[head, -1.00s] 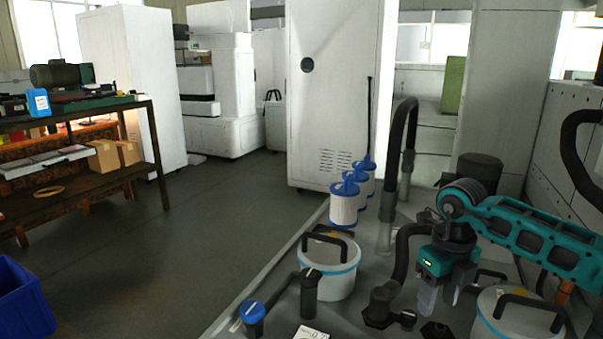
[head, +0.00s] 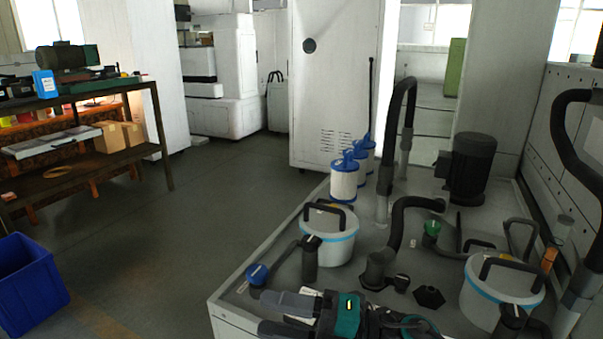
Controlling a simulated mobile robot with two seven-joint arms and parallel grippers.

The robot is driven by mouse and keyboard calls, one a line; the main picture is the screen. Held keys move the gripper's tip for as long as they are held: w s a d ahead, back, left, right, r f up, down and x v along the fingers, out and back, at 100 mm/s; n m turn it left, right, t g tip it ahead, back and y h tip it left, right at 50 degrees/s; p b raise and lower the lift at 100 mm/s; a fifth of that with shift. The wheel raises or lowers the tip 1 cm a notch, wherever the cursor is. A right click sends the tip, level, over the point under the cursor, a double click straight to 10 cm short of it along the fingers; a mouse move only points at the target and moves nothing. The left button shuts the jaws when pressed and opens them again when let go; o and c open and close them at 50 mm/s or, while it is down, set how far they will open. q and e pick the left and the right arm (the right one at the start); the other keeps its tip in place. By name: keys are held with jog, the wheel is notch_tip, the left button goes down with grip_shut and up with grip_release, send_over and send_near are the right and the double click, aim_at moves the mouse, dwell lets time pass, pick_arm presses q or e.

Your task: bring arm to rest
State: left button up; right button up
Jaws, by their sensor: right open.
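My right gripper (head: 266,313) is at the bottom of the head view, over the near left part of the grey machine top (head: 345,285). Its two grey fingers point left and are apart, with nothing seen between them. The teal wrist part (head: 347,315) is just to their right, and most of the arm is cut off by the lower edge. A blue-capped valve (head: 257,274) shows just beyond the fingers; I cannot tell how wide the gap is. A white card (head: 311,291) is partly hidden behind the gripper. My left gripper is not in view.
White lidded buckets (head: 330,245) (head: 497,297), black hoses and a dark motor (head: 472,168) crowd the machine top. Blue-capped filter cartridges (head: 344,180) line its far left edge. A blue bin (head: 27,285) and a shelf rack (head: 158,125) stand left; the floor between is clear.

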jog(key=w+d+f+m+t+h, duration=0.1)
jog(key=d+f+m+t+h, duration=0.3)
jog(key=m+t, duration=0.45)
jog(key=w+d+f+m+t+h, duration=0.15)
jog(key=d+m+t+h, duration=0.35)
jog(key=m, duration=0.7)
jog(key=s+d+f+m+g+h, duration=0.3)
jog(key=s+d+f+m, duration=0.25)
jog(key=f, duration=0.25)
jog(key=s+d+f+m+g+h, duration=0.3)
jog(key=s+d+f+m+h, duration=0.1)
jog(key=s+f, duration=0.25)
pick_arm(q)
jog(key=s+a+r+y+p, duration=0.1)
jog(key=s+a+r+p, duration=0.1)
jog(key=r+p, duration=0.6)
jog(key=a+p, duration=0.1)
jog(key=p, duration=0.3)
pick_arm(e)
notch_tip(320, 180, up, 7)
jog(key=s+d+h, duration=0.1)
jog(key=d, duration=0.1)
jog(key=shift+s+d+r, duration=0.15)
jog(key=shift+s+r, duration=0.05)
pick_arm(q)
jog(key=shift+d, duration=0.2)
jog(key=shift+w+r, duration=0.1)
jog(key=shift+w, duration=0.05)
